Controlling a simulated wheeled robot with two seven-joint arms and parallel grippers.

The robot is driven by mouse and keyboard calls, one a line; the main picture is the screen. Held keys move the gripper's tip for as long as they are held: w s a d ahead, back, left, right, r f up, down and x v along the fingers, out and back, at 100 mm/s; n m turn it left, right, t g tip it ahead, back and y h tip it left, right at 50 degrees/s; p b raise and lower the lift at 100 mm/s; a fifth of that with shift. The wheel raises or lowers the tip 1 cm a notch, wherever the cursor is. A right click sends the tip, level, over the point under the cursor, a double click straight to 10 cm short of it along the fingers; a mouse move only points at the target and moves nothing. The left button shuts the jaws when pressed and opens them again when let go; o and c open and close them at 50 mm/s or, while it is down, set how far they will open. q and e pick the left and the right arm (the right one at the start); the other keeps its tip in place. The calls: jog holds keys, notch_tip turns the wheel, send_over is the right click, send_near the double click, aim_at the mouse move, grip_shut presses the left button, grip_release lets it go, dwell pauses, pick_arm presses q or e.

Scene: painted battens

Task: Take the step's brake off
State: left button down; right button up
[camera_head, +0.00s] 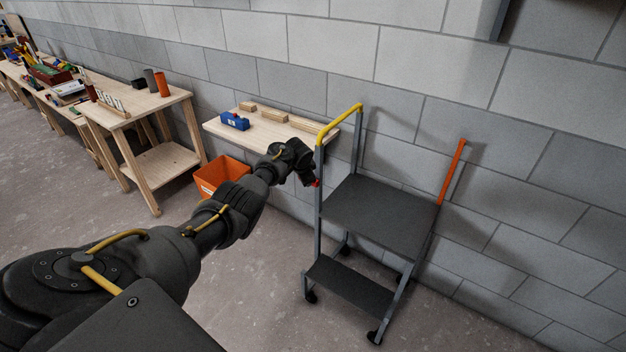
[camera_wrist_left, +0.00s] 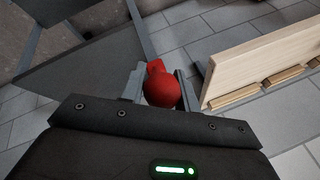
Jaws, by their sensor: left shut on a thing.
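The step (camera_head: 380,215) is a grey-framed stand with dark treads, a yellow handrail (camera_head: 340,122) on its left side and small dark wheels. An orange lever (camera_head: 452,172) stands up at its right side, leaning to the right. My left gripper (camera_head: 312,179) is at the step's left side, beside the frame post below the handrail. In the left wrist view its fingers (camera_wrist_left: 160,88) are shut on a red round knob (camera_wrist_left: 162,90), next to the step's grey frame and dark tread (camera_wrist_left: 90,60). How the knob joins the step is hidden. My right gripper is not in view.
A wall shelf (camera_head: 225,133) behind my left gripper holds wooden battens (camera_head: 272,114) and a blue tool (camera_head: 235,121). An orange bin (camera_head: 221,172) is below it. Wooden workbenches (camera_head: 128,112) line the wall at the left. The floor right of the step is clear.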

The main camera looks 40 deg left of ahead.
pick_arm(q)
jog(key=shift+w+r, duration=0.5)
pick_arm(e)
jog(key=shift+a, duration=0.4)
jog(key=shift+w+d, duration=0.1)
pick_arm(q)
jog(key=c, duration=1.3)
grip_release()
jog(key=shift+o, duration=1.1)
jog(key=shift+f, duration=0.15)
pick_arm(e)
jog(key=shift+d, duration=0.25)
pick_arm(q)
jog(key=shift+s, duration=0.1)
